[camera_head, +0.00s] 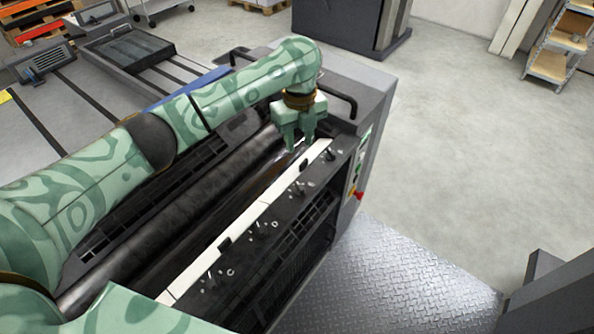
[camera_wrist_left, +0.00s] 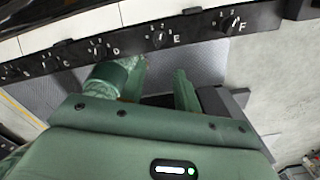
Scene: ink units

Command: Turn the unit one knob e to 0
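Knob e (camera_wrist_left: 157,38) is a small black knob on a dark strip in the left wrist view, with a white letter E to its right. Its pointer setting is too small to read. My left gripper (camera_wrist_left: 163,74) is open and empty, its fingertips below knob e in that view and apart from it. In the head view my left gripper (camera_head: 299,148) points down over the far end of the ink unit (camera_head: 350,88), near the white strip. The knob letters cannot be read there. My right gripper is out of view.
Knob D (camera_wrist_left: 98,48) and knob F (camera_wrist_left: 229,25) flank knob e. A black handle (camera_head: 338,101) stands near my left gripper. A red switch (camera_head: 359,195) is on the unit's end. A metal tread plate (camera_head: 390,275) lies beside the unit; grey floor to the right is open.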

